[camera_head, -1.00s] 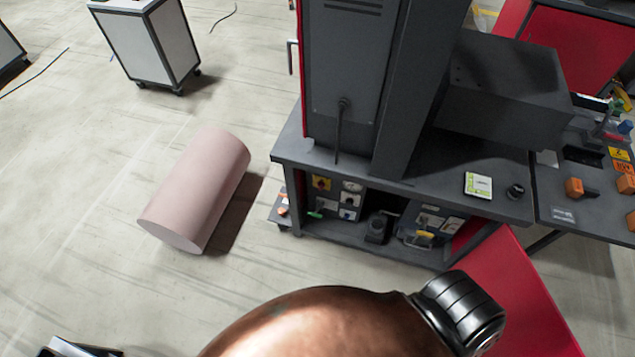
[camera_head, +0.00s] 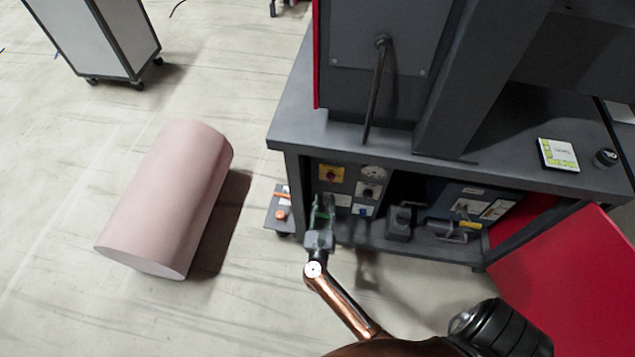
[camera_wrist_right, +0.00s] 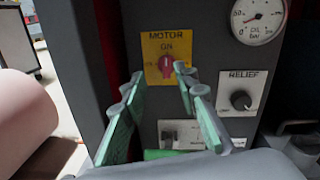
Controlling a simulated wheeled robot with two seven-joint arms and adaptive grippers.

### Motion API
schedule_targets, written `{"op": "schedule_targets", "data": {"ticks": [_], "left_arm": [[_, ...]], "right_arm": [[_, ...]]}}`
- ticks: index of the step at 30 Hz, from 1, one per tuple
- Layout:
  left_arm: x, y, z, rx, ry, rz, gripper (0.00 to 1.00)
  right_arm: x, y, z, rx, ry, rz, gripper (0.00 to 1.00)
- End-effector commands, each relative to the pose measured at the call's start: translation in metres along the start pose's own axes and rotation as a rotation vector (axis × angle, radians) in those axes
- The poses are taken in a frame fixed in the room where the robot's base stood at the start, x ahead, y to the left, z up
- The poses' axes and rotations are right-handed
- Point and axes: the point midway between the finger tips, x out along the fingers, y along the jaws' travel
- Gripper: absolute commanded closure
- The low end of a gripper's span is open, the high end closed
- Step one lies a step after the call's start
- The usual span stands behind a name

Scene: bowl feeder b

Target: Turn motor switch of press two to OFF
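The motor switch is a red rotary knob (camera_wrist_right: 166,66) on a yellow plate marked MOTOR and ON. Its grip looks about upright, below the word ON. In the head view the switch (camera_head: 331,174) sits at the upper left of the press's control panel. My right gripper (camera_head: 321,207) is in front of and below the switch. In the right wrist view its green-padded fingers (camera_wrist_right: 157,88) are open and empty, pointing towards the knob, which shows between and beyond the tips. Contact is not visible. My left gripper is not in view.
A pressure gauge (camera_wrist_right: 258,16) and a RELIEF knob (camera_wrist_right: 241,100) are right of the switch. The bench top (camera_head: 400,150) overhangs the panel. A pink cylinder (camera_head: 170,195) lies on the floor to the left, and a red panel (camera_head: 575,285) stands at right.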

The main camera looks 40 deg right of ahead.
Motion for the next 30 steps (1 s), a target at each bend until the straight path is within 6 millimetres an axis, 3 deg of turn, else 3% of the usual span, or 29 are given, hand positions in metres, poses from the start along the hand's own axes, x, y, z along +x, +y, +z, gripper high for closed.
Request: {"op": "schedule_targets", "data": {"ticks": [1,6,21,30], "left_arm": [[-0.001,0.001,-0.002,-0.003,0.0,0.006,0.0],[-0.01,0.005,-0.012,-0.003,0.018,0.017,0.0],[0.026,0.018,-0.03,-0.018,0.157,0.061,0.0],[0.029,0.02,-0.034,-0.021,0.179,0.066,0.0]], "right_arm": [[0.002,0.001,-0.007,0.075,0.016,-0.03,0.72],[0.011,-0.003,-0.001,0.205,0.034,-0.078,0.72],[0.077,-0.008,-0.003,0.206,0.034,-0.077,0.72],[0.085,-0.009,-0.002,0.206,0.035,-0.077,0.72]]}}
